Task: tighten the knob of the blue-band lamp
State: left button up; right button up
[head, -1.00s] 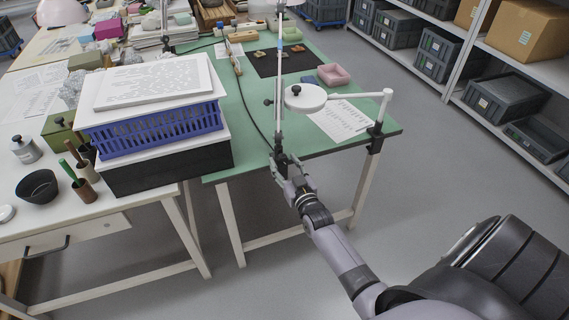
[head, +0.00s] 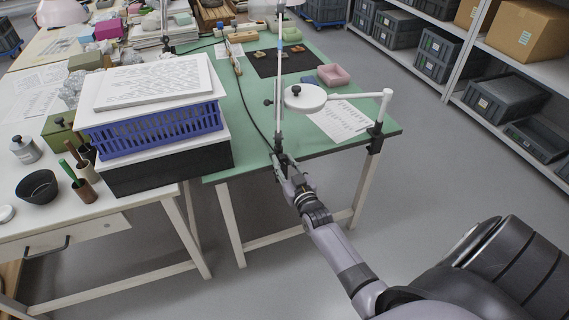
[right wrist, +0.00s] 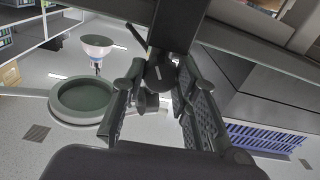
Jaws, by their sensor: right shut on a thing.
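The blue-band lamp is clamped to the front edge of the green table; its upright white pole (head: 280,105) carries a small blue band (head: 277,61) high up. Its dark clamp (head: 279,142) sits low at the edge. My right gripper (head: 285,168) is at this clamp, just off the table's front edge. In the right wrist view, the gripper's two fingers (right wrist: 158,103) stand on either side of the dark knob (right wrist: 158,77) and are shut on it. The fingers partly hide the knob, and in the head view it is too small to make out. My left gripper is out of view.
A second lamp with a round white head (head: 305,98) is clamped at the table's right corner (head: 375,138). A blue basket (head: 155,130) on a black box (head: 165,170) stands to the left. A dark cable lies beside the pole. The floor right of the table is clear.

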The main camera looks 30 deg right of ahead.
grip_shut()
jog(key=shift+m, duration=3.2)
jog(key=o, duration=1)
grip_release()
jog(key=shift+o, duration=0.2)
jog(key=v, duration=1.2)
